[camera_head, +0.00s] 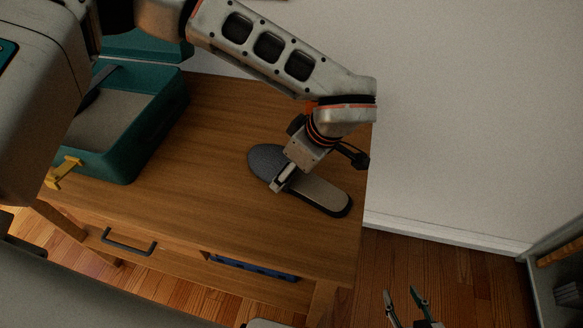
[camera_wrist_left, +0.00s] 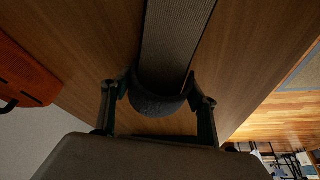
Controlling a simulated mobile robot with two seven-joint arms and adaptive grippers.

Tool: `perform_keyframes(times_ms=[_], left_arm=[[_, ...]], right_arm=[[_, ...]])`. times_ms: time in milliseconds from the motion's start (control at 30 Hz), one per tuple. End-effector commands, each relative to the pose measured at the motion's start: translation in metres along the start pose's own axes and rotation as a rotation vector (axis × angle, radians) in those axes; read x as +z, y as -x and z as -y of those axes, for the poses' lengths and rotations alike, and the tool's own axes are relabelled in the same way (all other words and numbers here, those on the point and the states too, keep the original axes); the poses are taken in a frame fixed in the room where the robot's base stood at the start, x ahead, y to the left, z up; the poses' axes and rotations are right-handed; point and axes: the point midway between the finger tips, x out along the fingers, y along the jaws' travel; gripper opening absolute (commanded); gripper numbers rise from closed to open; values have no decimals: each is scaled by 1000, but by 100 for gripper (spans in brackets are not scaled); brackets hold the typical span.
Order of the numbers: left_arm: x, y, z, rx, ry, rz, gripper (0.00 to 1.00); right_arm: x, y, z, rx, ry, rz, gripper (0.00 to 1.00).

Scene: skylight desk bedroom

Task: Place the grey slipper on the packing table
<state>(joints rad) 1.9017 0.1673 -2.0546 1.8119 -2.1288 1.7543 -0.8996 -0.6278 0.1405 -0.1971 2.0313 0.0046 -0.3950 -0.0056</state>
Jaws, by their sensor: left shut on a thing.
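The grey slipper (camera_head: 322,193) is at the right part of the wooden packing table (camera_head: 215,210), with its rounded dark grey toe to the left and its lighter insole to the right. It looks flat on or very close to the top; I cannot tell if it touches. My left gripper (camera_head: 281,183) reaches down from above and is shut on the slipper around its middle. In the left wrist view the slipper's dark fuzzy part (camera_wrist_left: 157,102) sits between the two fingers of my left gripper (camera_wrist_left: 157,108). My right gripper (camera_head: 406,306) is open and empty, right of the table's front corner.
An open teal suitcase (camera_head: 150,125) with a yellow latch stands on the table's left part. The table front has a drawer handle (camera_head: 128,243) and a blue item (camera_head: 252,268) below the top. A white wall (camera_head: 470,120) is behind. Bare tabletop lies between suitcase and slipper.

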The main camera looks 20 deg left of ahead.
Motion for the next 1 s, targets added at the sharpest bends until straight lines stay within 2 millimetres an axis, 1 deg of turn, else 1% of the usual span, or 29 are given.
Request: perform_keyframes(times_ms=[133, 167, 200, 533, 667, 767, 1000], left_arm=[[1, -3, 0, -1, 0, 0, 34], [1, -2, 0, -1, 0, 0, 66], [1, -2, 0, -1, 0, 0, 75], [1, -2, 0, -1, 0, 0, 75], [0, 6, 0, 2, 0, 0, 75], [-1, 22, -1, 5, 0, -1, 75], [-1, 72, -1, 6, 1, -1, 75]], right_arm=[[2, 0, 0, -1, 0, 2, 40], [1, 0, 0, 0, 1, 2, 40], [1, 0, 0, 0, 1, 2, 40], [3, 0, 0, -1, 1, 5, 40], [2, 0, 0, -1, 1, 4, 40], [0, 0, 0, 0, 0, 2, 40], [-4, 2, -1, -1, -4, 0, 40]])
